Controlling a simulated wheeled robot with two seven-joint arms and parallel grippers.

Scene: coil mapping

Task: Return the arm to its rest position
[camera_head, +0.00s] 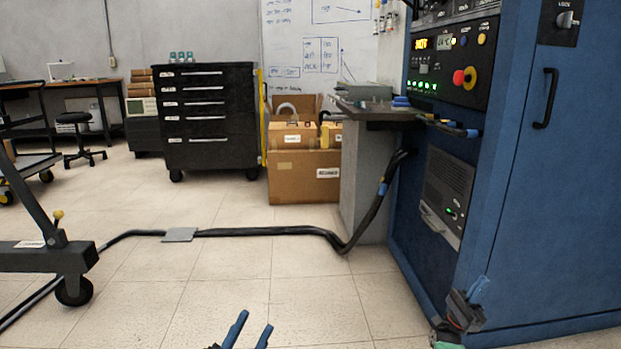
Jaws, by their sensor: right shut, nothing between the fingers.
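My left gripper (252,331) shows at the bottom edge, left of centre. Its two blue fingers stand apart with bare floor between them, and the rest of that arm is out of view. My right gripper (479,289) is at the lower right, in front of the blue cabinet (560,200). Its blue fingertips are together with nothing held, and they point up and to the right. I cannot tell whether it touches the cabinet. Most of my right arm is hidden below the picture edge.
A thick black cable (270,232) crosses the floor to the cabinet, through a grey plate (180,235). A wheeled dark frame (45,258) stands at left. A black drawer cabinet (208,120) and cardboard boxes (300,178) are behind. The tiled floor in front is clear.

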